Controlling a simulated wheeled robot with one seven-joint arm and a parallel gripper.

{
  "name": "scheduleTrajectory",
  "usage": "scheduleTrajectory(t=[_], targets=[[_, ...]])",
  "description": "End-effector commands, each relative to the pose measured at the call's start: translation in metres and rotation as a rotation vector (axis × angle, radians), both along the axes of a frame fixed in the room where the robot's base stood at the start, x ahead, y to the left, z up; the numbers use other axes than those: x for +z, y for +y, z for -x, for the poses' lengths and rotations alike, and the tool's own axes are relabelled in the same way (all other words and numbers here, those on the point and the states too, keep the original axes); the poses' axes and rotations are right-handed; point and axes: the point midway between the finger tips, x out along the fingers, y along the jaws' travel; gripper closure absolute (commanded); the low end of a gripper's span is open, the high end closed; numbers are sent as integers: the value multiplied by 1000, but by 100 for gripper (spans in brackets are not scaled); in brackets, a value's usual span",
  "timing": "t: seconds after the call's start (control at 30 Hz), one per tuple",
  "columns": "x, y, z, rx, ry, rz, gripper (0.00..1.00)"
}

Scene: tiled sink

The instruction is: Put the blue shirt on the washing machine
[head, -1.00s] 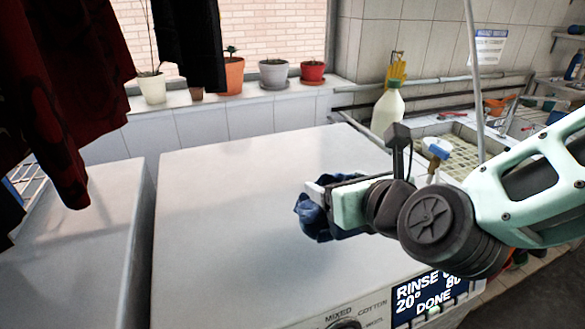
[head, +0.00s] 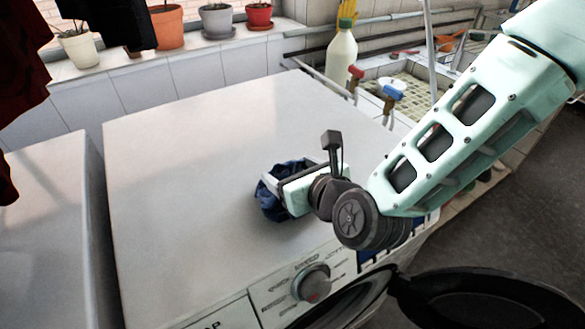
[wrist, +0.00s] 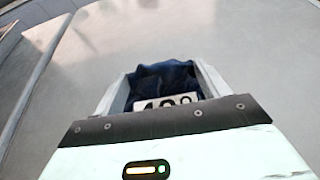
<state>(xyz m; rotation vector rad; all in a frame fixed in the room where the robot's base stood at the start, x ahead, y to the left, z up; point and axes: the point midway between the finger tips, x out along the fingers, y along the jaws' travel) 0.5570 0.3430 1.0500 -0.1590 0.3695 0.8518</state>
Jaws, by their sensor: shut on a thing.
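The washing machine (head: 190,150) has a broad white top, with its front dial and open round door at the lower right of the head view. The blue shirt (head: 268,203) is a crumpled dark blue bundle in my gripper (head: 279,182), over the machine's top near the front edge. In the wrist view the shirt (wrist: 165,78) lies between the two fingers, above the white top. My gripper is shut on it. I cannot tell whether the shirt touches the top. Part of the shirt is hidden by the gripper.
A second white machine (head: 45,200) stands at the left with a narrow gap between. Potted plants (head: 215,20) line the sill behind. A pale bottle (head: 341,55) and a tiled sink (head: 415,90) are at the back right. Dark clothes hang at the upper left. The machine's top is otherwise clear.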

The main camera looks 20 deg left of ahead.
Motion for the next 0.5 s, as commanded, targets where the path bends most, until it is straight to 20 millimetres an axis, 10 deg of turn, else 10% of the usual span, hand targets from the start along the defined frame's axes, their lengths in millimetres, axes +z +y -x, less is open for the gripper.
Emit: scheduleTrajectory(t=[0.3,0.33,0.37,0.5], targets=[[-4,0,-1,-1,-1,-1,53],[-3,0,0,-1,-1,-1,20],[-2,0,0,-1,0,0,12],[-2,0,0,0,0,0,4]])
